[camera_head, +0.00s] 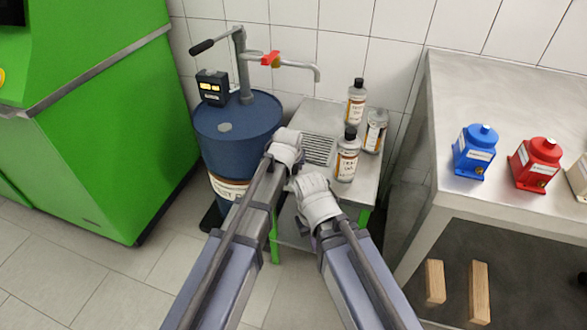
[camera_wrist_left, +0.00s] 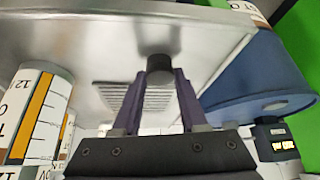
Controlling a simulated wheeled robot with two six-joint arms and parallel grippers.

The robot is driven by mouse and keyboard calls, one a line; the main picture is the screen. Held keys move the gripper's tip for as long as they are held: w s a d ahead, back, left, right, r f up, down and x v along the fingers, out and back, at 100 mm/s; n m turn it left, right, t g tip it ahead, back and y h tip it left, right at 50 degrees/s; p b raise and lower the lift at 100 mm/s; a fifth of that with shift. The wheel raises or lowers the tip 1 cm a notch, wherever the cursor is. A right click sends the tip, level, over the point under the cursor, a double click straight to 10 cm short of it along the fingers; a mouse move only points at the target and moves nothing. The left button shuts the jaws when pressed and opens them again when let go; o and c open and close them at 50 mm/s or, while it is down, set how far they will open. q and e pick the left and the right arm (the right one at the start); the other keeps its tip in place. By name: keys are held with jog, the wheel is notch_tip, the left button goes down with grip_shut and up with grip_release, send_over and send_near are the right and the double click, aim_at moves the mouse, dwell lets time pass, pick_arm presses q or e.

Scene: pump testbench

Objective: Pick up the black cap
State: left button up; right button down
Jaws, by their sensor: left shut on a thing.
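The black cap (camera_wrist_left: 160,67) shows in the left wrist view between the fingertips of my left gripper (camera_wrist_left: 161,82), which is shut on it. In the head view my left gripper (camera_head: 287,146) is over the left part of the small metal table, and its wrist hides the cap and fingers. My right gripper (camera_head: 316,192) is lower, near the table's front; its fingers are hidden. Two bottles, front (camera_head: 347,157) and back (camera_head: 355,102), have dark caps. A third bottle (camera_head: 375,131) to their right shows a greyish top.
The small metal table (camera_head: 357,192) has a drain grate (camera_head: 319,150). A blue drum (camera_head: 237,130) with a hand pump (camera_head: 243,62) stands left of it. A workbench (camera_head: 440,130) with blue (camera_head: 473,151) and red (camera_head: 536,163) containers is right. A green machine (camera_head: 100,130) is far left.

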pick_arm(q)
grip_shut()
jog(key=shift+r, duration=0.1)
pick_arm(e)
jog(key=shift+r, duration=0.1)
